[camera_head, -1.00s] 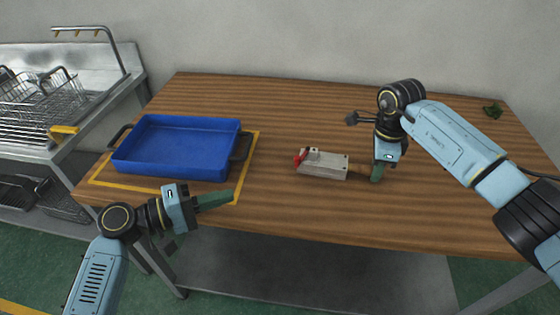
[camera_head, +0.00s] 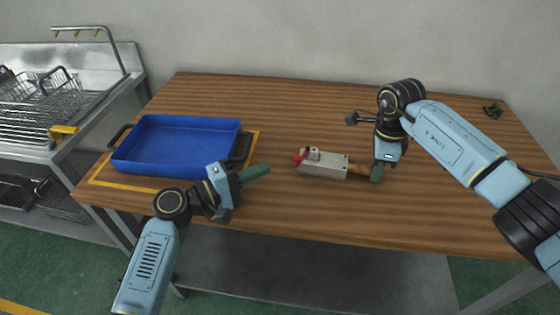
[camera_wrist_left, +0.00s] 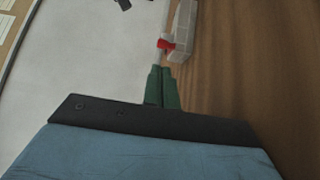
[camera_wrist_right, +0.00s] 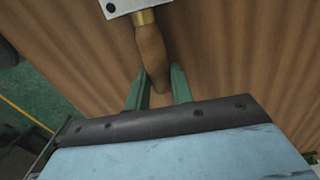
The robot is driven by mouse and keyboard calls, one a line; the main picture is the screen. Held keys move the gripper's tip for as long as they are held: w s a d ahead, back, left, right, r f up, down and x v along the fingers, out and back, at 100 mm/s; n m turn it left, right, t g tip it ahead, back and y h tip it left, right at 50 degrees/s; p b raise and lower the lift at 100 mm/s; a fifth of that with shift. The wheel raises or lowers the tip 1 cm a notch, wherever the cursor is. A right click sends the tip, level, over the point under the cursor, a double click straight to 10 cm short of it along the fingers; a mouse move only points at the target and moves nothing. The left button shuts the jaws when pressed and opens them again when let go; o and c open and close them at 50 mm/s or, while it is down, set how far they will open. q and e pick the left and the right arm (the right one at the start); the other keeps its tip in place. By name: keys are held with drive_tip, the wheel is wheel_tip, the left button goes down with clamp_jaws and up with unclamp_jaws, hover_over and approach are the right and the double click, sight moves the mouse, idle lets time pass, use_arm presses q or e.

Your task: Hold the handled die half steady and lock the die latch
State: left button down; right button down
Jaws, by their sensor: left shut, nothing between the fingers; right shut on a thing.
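The grey metal die (camera_head: 325,164) lies on the table with its wooden handle (camera_head: 357,170) pointing right. The handle also shows in the right wrist view (camera_wrist_right: 150,48), with a brass collar at the die. A red latch (camera_head: 300,156) sits at the die's left end; it also shows in the left wrist view (camera_wrist_left: 166,44). Whether it is locked cannot be told. My right gripper (camera_head: 376,173) is shut on the handle. My left gripper (camera_head: 267,168) is shut and empty, its green fingers pointing right, left of the latch and apart from it.
A blue tray (camera_head: 175,172) with dark handles stands inside a yellow outline (camera_head: 120,187) at the table's left. A small green object (camera_head: 492,110) lies at the far right. A metal sink unit with wire baskets (camera_head: 35,105) stands left. The table behind the die is clear.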

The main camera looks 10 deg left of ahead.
sight(297, 161)
use_arm(q)
drive_tip(key=x, duration=0.6)
drive_tip(key=shift+s+d, duration=0.35)
drive_tip(key=shift+d, duration=0.1)
drive_tip(key=shift+s+d+n+t+y, duration=0.3)
drive_tip(key=shift+d+n+t+y, duration=0.15)
drive_tip(key=shift+t+y, duration=0.2)
drive_tip(key=shift+s+d, duration=0.1)
drive_tip(key=shift+d, duration=0.15)
